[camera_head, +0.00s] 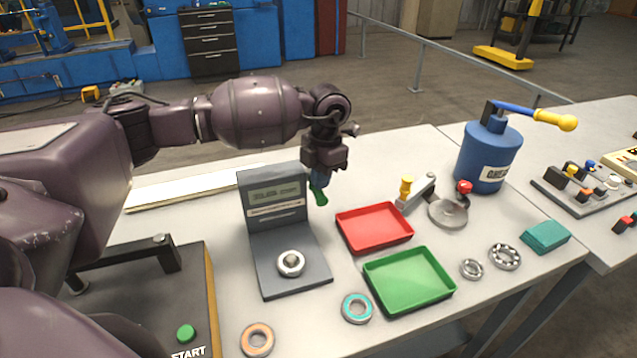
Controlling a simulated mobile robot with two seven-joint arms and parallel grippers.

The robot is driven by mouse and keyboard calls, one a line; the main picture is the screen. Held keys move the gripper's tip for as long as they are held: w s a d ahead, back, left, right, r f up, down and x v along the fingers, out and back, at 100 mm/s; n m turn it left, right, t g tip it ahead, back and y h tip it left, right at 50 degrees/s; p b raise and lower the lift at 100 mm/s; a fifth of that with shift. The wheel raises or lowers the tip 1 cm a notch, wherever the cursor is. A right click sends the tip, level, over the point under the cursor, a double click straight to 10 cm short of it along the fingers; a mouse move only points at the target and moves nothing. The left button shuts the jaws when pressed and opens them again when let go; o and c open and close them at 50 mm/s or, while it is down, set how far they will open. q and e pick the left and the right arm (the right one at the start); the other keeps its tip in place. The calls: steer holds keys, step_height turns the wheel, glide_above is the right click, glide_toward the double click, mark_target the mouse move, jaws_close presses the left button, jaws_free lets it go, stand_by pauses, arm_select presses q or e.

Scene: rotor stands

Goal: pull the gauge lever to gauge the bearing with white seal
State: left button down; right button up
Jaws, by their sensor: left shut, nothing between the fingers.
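The grey gauge (274,213) stands on the table with an upright display panel and a flat base. The bearing with white seal (291,263) sits on its base, around a central post. The green grip of the gauge lever (319,195) shows at the panel's right side; the rest of the lever is hidden. My left gripper (320,180) is shut and empty, pointing down at the green grip. I cannot tell whether its fingertips touch the grip. My right gripper is out of view.
A red tray (375,244) and a green tray (447,291) lie right of the gauge, both empty. A teal-sealed bearing (345,310) and an orange-sealed bearing (245,342) lie in front. A blue grease pot (482,152) stands at the back right.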

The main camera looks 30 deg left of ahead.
arm_select(q)
steer(key=w, duration=0.1)
steer(key=w+d+r, duration=0.1)
steer(key=shift+w+b, duration=0.4)
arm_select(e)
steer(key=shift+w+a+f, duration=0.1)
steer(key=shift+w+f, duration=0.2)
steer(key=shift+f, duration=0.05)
arm_select(q)
step_height(320, 180, up, 11)
steer(key=w, duration=0.1)
steer(key=shift+d+f, duration=0.2)
steer(key=shift+d, duration=0.1)
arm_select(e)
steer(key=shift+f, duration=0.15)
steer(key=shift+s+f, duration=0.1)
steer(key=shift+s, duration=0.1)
